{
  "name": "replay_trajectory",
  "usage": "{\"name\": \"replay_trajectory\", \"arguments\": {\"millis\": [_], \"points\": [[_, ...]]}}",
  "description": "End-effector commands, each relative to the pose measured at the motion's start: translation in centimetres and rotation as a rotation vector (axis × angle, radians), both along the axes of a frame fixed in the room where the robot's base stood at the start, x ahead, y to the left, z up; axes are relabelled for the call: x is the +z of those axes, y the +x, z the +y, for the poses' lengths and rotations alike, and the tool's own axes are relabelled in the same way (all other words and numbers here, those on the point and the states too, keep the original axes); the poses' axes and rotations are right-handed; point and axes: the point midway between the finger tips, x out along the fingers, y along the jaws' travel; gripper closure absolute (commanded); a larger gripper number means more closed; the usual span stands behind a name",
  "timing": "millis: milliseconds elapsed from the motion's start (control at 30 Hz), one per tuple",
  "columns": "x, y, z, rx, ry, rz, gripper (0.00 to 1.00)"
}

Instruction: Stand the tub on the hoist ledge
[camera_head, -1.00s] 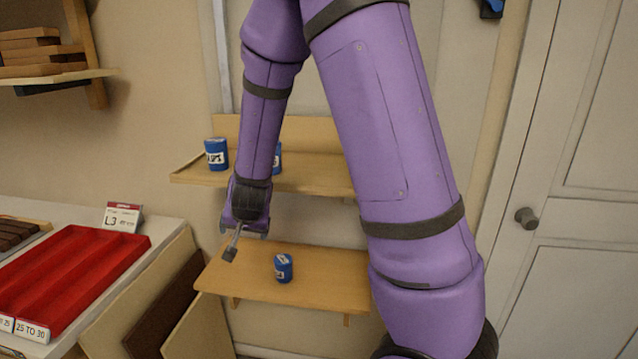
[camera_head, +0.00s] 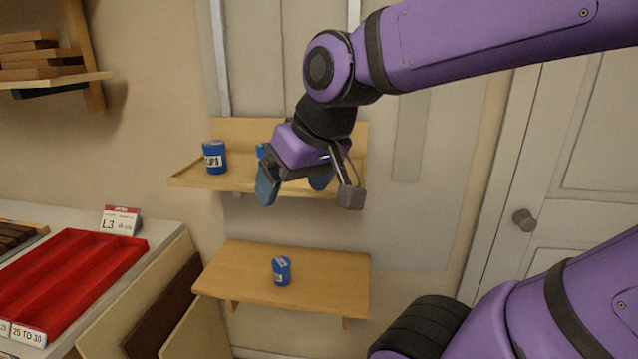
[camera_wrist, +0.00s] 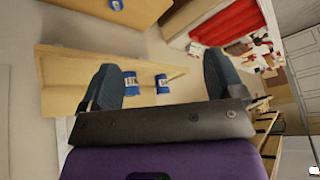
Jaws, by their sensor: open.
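Three blue tubs with white labels are in view. One tub (camera_head: 281,271) stands upright alone on the lower wooden shelf (camera_head: 225,275). A second tub (camera_head: 215,157) stands at the left of the upper wooden ledge (camera_head: 195,181), and a third (camera_head: 262,151) is there, partly hidden behind my gripper. I cannot tell which level is the hoist ledge. My gripper (camera_head: 294,185) is open and empty, in front of the upper ledge and above the lower shelf. In the wrist view two tubs show between or behind the fingers (camera_wrist: 165,82), and the lower-shelf tub (camera_wrist: 117,4) is at the top edge.
A red tray (camera_head: 75,275) lies on a white counter at the left, with a sign marked L3 (camera_head: 120,220). Boards lean beside the counter. A door with a knob (camera_head: 524,219) is at the right. The lower shelf is bare around its tub.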

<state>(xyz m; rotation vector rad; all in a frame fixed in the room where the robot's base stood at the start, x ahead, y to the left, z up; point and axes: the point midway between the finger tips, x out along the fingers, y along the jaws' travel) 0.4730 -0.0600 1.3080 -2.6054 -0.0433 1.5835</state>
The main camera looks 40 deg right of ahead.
Motion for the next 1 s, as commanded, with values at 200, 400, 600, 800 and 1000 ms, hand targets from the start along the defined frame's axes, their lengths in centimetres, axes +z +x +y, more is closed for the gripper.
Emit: {"name": "replay_trajectory", "arguments": {"millis": [200,400,600,800,1000], "points": [[0.8,-3.8,-0.7,0.022,-0.078,0.013,0.12],[0.9,-4.4,-0.9,0.024,-0.093,0.018,0.12],[0.9,-4.4,-0.9,0.024,-0.091,0.018,0.12],[0.9,-4.4,-0.9,0.024,-0.091,0.017,0.26],[0.9,-4.3,-0.9,0.024,-0.091,0.017,0.57]]}}
